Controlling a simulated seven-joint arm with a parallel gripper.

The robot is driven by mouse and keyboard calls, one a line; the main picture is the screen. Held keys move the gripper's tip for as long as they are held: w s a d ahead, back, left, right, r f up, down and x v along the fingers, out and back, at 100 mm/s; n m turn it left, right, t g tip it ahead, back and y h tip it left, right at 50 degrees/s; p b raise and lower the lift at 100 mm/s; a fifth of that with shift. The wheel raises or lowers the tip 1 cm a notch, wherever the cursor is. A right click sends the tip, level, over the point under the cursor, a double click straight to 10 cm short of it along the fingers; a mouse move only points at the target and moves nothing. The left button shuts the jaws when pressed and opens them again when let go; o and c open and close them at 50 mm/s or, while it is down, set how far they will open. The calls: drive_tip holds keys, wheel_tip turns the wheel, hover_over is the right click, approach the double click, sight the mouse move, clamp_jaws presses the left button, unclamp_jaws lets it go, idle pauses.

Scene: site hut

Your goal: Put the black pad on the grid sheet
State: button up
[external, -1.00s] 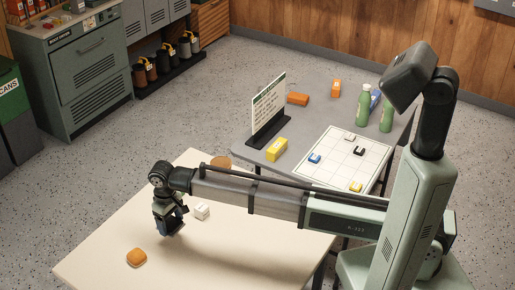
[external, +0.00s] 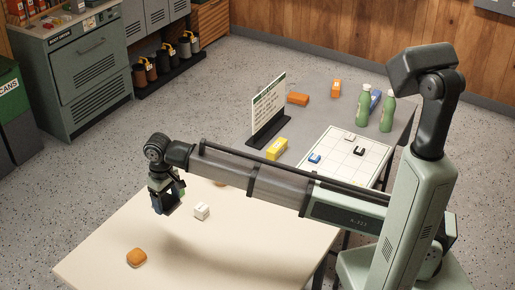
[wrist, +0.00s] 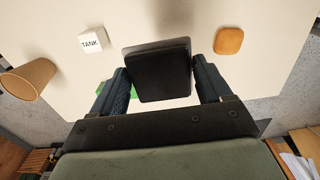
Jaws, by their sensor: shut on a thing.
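My gripper (wrist: 160,85) is shut on the black pad (wrist: 160,72), which sits between its two fingers in the wrist view. In the external view my gripper (external: 166,207) hangs above the cream table, and the pad is hard to make out there. The white grid sheet (external: 340,146) lies on the grey table at the back right, well away from my gripper. Small blue (external: 315,158) and black (external: 359,151) pieces stand on the sheet. My arm hides the sheet's near part.
The cream table (external: 110,262) holds a white block marked TANK (external: 202,211), an orange block (external: 137,257) and a brown cup (wrist: 28,78). A sign (external: 268,110), yellow box (external: 277,148) and green bottles (external: 387,113) stand on the grey table. Something green is partly hidden beside my gripper.

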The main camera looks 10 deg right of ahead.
drive_tip(key=w+d+m, duration=0.4)
drive_tip(key=w+d, duration=1)
drive_tip(key=w, duration=0.2)
drive_tip(key=m, duration=1.4)
hover_over(335, 149)
wheel_tip(335, 149, down, 4)
drive_tip(key=shift+s+f, duration=0.1)
drive_tip(key=shift+f, duration=5.6)
drive_tip(key=shift+f, duration=0.15)
drive_tip(key=o, duration=1)
